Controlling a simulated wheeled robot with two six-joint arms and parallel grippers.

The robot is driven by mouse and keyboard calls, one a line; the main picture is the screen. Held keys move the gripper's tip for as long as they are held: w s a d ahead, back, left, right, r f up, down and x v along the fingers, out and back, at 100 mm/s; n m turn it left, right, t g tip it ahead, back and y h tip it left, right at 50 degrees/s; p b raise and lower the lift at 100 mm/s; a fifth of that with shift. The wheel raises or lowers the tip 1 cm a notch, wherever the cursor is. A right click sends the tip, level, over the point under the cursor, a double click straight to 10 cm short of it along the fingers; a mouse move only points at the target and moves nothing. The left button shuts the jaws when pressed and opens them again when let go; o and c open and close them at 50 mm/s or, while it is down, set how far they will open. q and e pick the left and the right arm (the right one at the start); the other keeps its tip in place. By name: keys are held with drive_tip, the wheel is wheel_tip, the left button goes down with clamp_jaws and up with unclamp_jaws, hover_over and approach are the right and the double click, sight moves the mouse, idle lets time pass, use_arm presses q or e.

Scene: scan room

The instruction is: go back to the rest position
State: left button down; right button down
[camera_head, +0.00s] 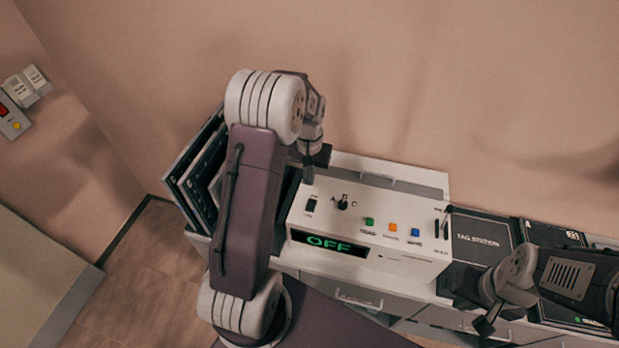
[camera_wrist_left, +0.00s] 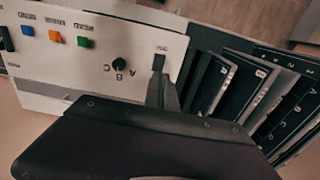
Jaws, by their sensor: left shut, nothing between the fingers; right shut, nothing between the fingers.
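My left gripper (camera_head: 308,177) is shut and empty, pointing down over the back left part of the white control box (camera_head: 350,268). In the left wrist view its closed fingers (camera_wrist_left: 161,92) appear right by the black rocker switch, partly in front of the box; I cannot tell if they touch. The switch (camera_head: 312,204) also shows in the head view, left of the A-B-C knob (camera_head: 343,204). The green display (camera_head: 329,243) reads OFF. My right gripper (camera_head: 484,324) is shut and empty, low at the right by the cabinet's front edge.
The box has green (camera_head: 369,222), orange (camera_head: 392,227) and blue (camera_head: 415,232) buttons and a lever (camera_head: 447,211) at its right end. Dark folders (camera_head: 192,180) stand left of it. A black tag station panel (camera_head: 483,241) lies to the right. A wall rises behind.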

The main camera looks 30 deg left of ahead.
use_arm(q)
drive_tip(key=shift+s, duration=0.1)
drive_tip(key=s+d+f+m+b, duration=0.1)
drive_tip(key=s+d+f+b, duration=0.3)
drive_tip(key=s, duration=0.3)
drive_tip(key=s+d+f+m+t+b, duration=0.1)
drive_tip(key=s+d+f+b, duration=0.3)
drive_tip(key=s+d+b, duration=0.2)
drive_tip(key=shift+s+f+b, duration=0.25)
drive_tip(key=shift+s+b, duration=0.05)
drive_tip(key=shift+s, duration=0.75)
drive_tip(key=shift+d, duration=0.1)
